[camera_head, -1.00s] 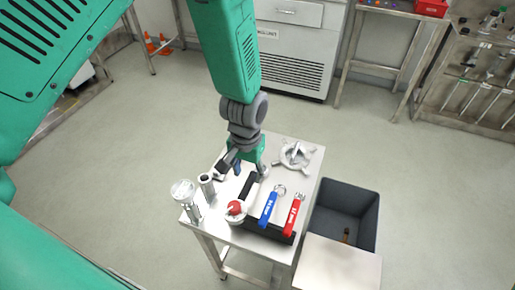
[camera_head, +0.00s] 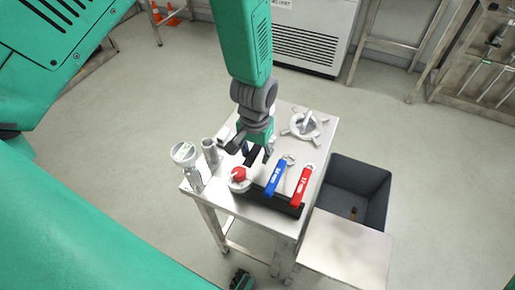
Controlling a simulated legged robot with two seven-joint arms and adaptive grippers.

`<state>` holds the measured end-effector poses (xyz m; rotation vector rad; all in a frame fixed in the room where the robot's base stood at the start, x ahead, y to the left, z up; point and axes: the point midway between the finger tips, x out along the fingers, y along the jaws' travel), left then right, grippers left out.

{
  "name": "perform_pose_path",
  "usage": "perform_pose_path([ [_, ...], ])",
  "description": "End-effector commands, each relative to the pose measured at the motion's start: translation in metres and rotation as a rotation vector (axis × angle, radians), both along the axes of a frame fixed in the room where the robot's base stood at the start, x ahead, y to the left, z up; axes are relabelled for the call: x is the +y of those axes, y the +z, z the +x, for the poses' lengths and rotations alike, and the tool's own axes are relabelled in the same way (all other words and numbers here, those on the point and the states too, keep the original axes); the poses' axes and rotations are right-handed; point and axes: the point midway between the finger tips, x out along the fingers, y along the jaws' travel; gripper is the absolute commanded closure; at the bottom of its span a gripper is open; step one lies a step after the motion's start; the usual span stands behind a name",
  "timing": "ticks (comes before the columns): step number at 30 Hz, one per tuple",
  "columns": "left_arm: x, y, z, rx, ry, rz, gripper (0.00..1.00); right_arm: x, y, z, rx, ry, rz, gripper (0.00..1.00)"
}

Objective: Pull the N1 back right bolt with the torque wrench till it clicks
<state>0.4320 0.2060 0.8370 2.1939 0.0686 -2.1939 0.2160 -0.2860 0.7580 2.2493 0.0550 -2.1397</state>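My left gripper (camera_head: 250,148) hangs over the small metal table, fingers spread to either side of a short black bar (camera_head: 251,156). I cannot tell whether they touch it, or what the bar belongs to. A blue-handled tool (camera_head: 276,177) and a red-handled tool (camera_head: 301,186) lean on a black holder (camera_head: 265,200) at the table's front, apart from the gripper. I cannot tell whether either is the torque wrench. A grey spoked fitting (camera_head: 305,126) lies at the back right of the table. No bolt marked N1 can be made out.
A round gauge (camera_head: 185,153), a metal cylinder (camera_head: 210,151) and a red-topped round part (camera_head: 239,176) crowd the table's left front. A dark open bin (camera_head: 372,182) stands right of the table (camera_head: 326,130). A tool rack (camera_head: 480,75) is at the far right.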

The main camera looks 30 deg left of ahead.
Motion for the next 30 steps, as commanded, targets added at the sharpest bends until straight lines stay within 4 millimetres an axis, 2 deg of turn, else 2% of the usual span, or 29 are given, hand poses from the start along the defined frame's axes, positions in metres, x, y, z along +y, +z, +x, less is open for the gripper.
perform_pose_path([
  [5,0.000,0.000,0.000,0.000,0.001,0.000,0.62,0.000,0.001,0.000,-0.001,0.001,0.000,0.60],
  [6,0.000,0.000,0.000,0.000,0.001,0.000,0.69,0.000,0.001,0.000,-0.001,0.001,0.000,0.60],
  [9,-0.001,0.001,0.000,0.000,0.001,0.002,1.00,0.000,0.001,0.000,-0.001,0.001,0.000,0.60],
  [17,-0.002,0.006,0.001,-0.001,0.001,0.002,1.00,0.000,0.005,0.000,-0.001,0.001,0.000,0.60],
  [30,-0.001,0.068,0.001,-0.002,0.001,0.000,1.00,0.000,0.064,0.001,-0.001,0.000,0.000,0.60],
])
